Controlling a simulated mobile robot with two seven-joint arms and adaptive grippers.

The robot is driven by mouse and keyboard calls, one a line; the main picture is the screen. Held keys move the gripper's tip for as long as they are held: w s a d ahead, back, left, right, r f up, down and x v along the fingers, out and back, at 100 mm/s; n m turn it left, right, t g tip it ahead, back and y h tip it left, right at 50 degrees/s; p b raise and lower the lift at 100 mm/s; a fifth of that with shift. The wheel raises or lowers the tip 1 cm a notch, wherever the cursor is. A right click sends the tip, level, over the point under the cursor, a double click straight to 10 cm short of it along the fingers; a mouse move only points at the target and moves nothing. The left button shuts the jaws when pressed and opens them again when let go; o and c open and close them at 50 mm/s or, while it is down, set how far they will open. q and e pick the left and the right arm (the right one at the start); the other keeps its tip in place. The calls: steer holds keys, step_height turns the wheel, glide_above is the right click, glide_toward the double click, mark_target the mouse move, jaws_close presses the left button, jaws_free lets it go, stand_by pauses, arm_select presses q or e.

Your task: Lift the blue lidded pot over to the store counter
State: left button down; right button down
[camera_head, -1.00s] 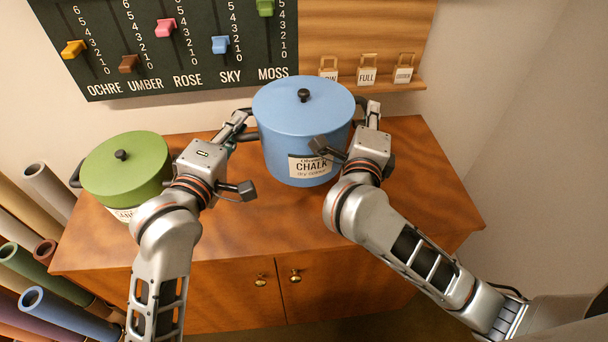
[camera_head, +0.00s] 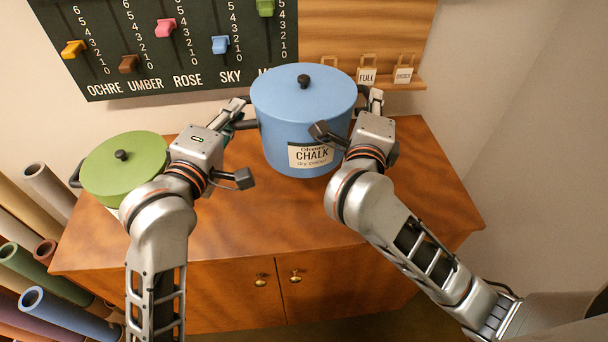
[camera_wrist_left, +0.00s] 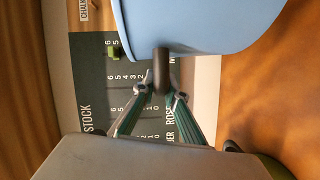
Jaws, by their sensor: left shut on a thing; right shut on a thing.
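The blue lidded pot (camera_head: 277,135) has a black lid knob and a white label reading CHALK. It is upright over the wooden cabinet top, apparently raised a little. My left gripper (camera_head: 246,113) is shut on the pot's dark left handle. In the left wrist view, my left gripper's fingers (camera_wrist_left: 162,92) close around the end of that handle, beside the blue pot wall (camera_wrist_left: 195,25). My right gripper (camera_head: 368,98) is shut on the right handle; its fingers are partly hidden beside the pot.
A green lidded pot (camera_head: 112,180) stands on the cabinet (camera_head: 270,225) at left, near my left wrist. Behind are a slider board (camera_head: 140,75) and a wooden shelf (camera_head: 405,87) with small tags. Rolled tubes (camera_head: 50,305) stand at far left. The cabinet's right side is clear.

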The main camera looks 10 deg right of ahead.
stand_by(0.3)
